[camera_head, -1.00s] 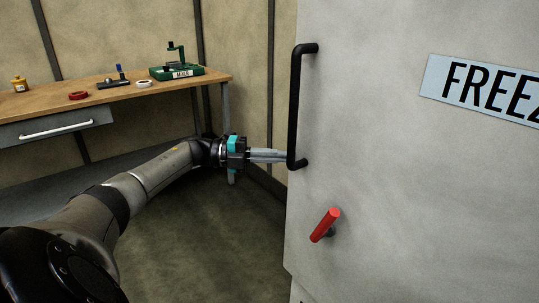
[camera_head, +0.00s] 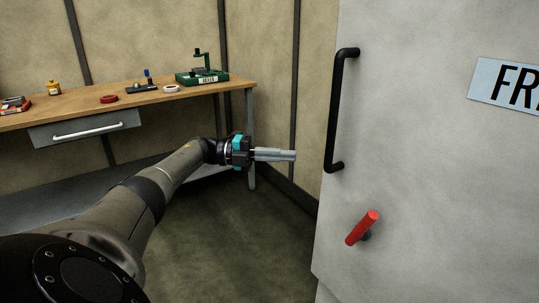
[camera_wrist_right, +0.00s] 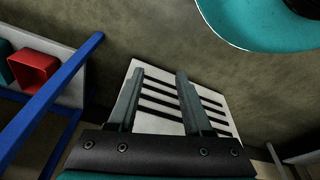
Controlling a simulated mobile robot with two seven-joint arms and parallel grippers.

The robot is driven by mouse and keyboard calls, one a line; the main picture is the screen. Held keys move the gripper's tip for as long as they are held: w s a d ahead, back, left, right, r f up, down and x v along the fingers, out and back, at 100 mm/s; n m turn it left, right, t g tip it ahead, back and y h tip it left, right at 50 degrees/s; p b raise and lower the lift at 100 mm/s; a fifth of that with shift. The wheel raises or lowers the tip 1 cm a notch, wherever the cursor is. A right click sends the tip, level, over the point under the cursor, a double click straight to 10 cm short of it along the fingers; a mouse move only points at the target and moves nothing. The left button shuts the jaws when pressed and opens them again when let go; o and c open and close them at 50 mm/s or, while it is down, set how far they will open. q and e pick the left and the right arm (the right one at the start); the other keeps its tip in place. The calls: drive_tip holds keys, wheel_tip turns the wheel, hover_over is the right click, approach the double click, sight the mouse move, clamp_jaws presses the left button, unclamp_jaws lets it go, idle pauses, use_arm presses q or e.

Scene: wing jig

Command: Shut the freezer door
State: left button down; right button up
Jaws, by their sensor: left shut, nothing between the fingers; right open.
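The pale grey freezer door (camera_head: 430,180) fills the right of the head view. It has a long black vertical handle (camera_head: 335,110), a red lever (camera_head: 362,228) lower down, and a partly cut-off label (camera_head: 508,84). I cannot tell from this angle whether the door stands ajar. My left gripper (camera_head: 294,155) is shut and empty, its fingers pointing right at the lower end of the handle, with a visible gap between. My right gripper (camera_wrist_right: 157,74) is open and empty in the right wrist view; the freezer is not recognisable there.
A wooden workbench (camera_head: 140,96) with a drawer (camera_head: 85,130) stands at the left, holding a green tool stand (camera_head: 203,77) and small items. Dark floor is clear between bench and freezer. The wrist view shows a white slotted panel (camera_wrist_right: 215,104), a blue rail (camera_wrist_right: 55,92) and a red bin (camera_wrist_right: 34,69).

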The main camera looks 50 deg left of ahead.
use_arm(q)
drive_tip(key=shift+s+a+b, duration=0.15)
drive_tip(key=shift+a+b, duration=0.9)
drive_tip(key=shift+b, duration=0.5)
drive_tip(key=shift+s+a+b, duration=0.15)
drive_tip(key=shift+a+b, duration=0.9)
drive_tip(key=shift+b, duration=0.5)
use_arm(e)
drive_tip(key=w+r+t, duration=0.2)
drive_tip(key=w+r, duration=0.1)
drive_tip(key=r, duration=1)
drive_tip(key=shift+a, duration=0.3)
drive_tip(key=shift+r, duration=0.1)
